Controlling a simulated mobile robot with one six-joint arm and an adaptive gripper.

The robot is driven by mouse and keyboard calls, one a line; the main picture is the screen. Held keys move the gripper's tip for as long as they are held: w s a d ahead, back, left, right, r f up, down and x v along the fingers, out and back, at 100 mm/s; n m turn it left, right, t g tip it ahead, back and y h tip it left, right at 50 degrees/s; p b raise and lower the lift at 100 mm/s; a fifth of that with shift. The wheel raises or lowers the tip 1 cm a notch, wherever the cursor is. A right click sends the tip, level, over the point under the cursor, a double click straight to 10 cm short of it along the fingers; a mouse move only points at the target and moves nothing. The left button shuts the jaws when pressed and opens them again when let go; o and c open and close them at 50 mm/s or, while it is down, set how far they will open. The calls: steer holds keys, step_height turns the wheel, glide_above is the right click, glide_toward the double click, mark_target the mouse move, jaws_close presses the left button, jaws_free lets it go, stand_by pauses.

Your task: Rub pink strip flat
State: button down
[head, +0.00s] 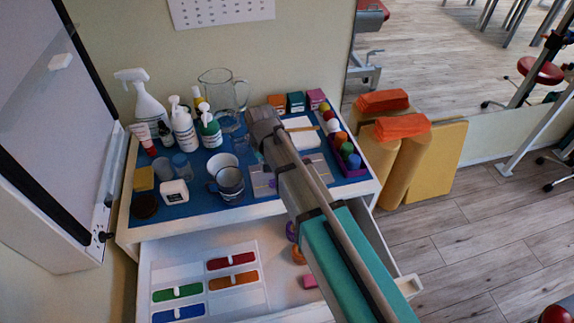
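My arm reaches up from the bottom right over the blue-topped cart. My gripper (257,145) is at its far end, above the middle of the cart top; its fingertips are mostly hidden, so I cannot tell whether it is open or shut. No clear pink strip shows on the cart top. A small pink piece (309,282) lies in the open drawer, partly hidden by my arm; I cannot tell what it is. A grey flat board (262,181) lies on the cart top beside and under my arm.
The cart top (200,207) holds spray and pump bottles (183,128), a glass jug (221,90), cups (229,184), small boxes (296,102) and a purple tray of balls (352,169). The open drawer (205,246) holds a white tray with coloured pieces.

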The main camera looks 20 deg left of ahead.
steer(key=shift+r, duration=0.15)
step_height(320, 180, up, 7)
steer(key=p, duration=0.7)
steer(key=shift+d, duration=0.1)
stand_by(0.5)
steer(key=w+d+r+m+p, duration=0.1)
steer(key=w+d+m+p, duration=0.1)
steer(key=w+d+m, duration=0.3)
steer(key=d+m, duration=0.1)
steer(key=d, duration=0.2)
steer(key=shift+w+d+r, duration=0.2)
steer(key=shift+d+r, duration=0.15)
steer(key=shift+f, duration=0.15)
step_height(320, 180, down, 6)
steer(key=b, duration=0.6)
steer(key=shift+f+b, duration=0.15)
steer(key=shift+b, duration=0.15)
steer(key=shift+f+b, duration=1.25)
stand_by(2.1)
